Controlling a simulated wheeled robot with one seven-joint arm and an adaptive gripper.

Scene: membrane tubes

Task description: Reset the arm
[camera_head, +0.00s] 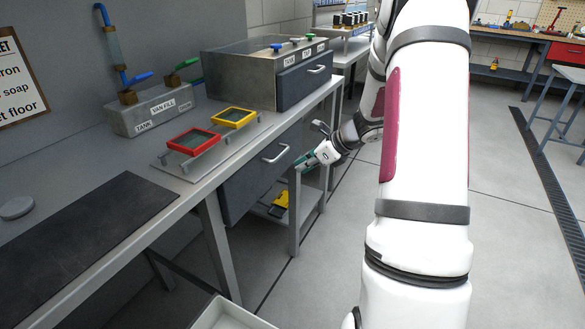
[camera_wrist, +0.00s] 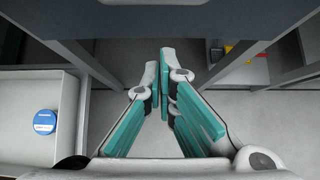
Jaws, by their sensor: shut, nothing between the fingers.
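My gripper (camera_head: 306,160) is beside the front of the workbench, just right of the closed drawer under the red and yellow frames. In the wrist view my gripper (camera_wrist: 164,52) shows its teal fingers together at the tips, with nothing between them. My white arm fills the right middle of the head view and hides part of the floor and far bench.
The workbench (camera_head: 75,255) runs along the left, with a red frame (camera_head: 193,142) and yellow frame (camera_head: 234,117) on a stand. A drawer (camera_head: 262,162) faces my gripper. An open white bin (camera_wrist: 72,90) holds a blue-lidded jar (camera_wrist: 45,121).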

